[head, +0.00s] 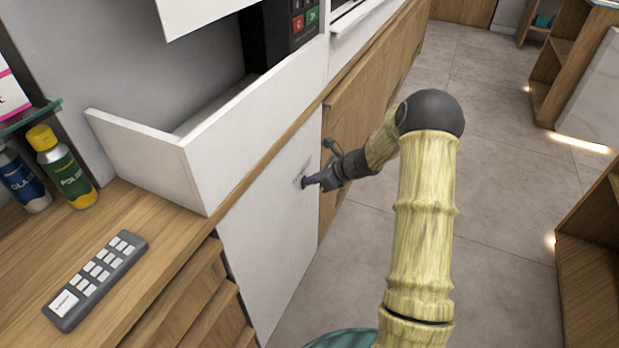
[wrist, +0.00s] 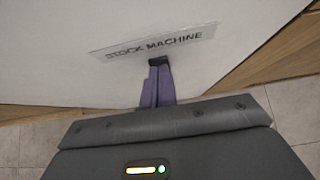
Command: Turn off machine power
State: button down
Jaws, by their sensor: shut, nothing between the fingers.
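The white machine panel (head: 262,235) stands below the counter in the head view. A label reading "STOCK MACHINE" (wrist: 120,48) is on this panel in the wrist view. My gripper (head: 306,182) is shut and empty, with its fingertips at the panel. In the wrist view my gripper (wrist: 159,68) points at a small dark part (wrist: 158,61) just below the label. The fingertips overlap this part, and I cannot tell whether they touch it or what position it is in.
A grey remote-like keypad (head: 95,280), a green-and-yellow bottle (head: 62,168) and a blue bottle (head: 22,180) are on the wooden counter at left. A dark keypad terminal (head: 300,22) is above the white tray.

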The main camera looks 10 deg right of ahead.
jog(key=shift+d, duration=0.15)
jog(key=shift+r+p, duration=0.75)
jog(key=shift+r, duration=0.1)
jog(key=p+v, duration=0.3)
jog(key=v, duration=1)
jog(key=shift+f, duration=0.1)
jog(key=shift+d, duration=0.1)
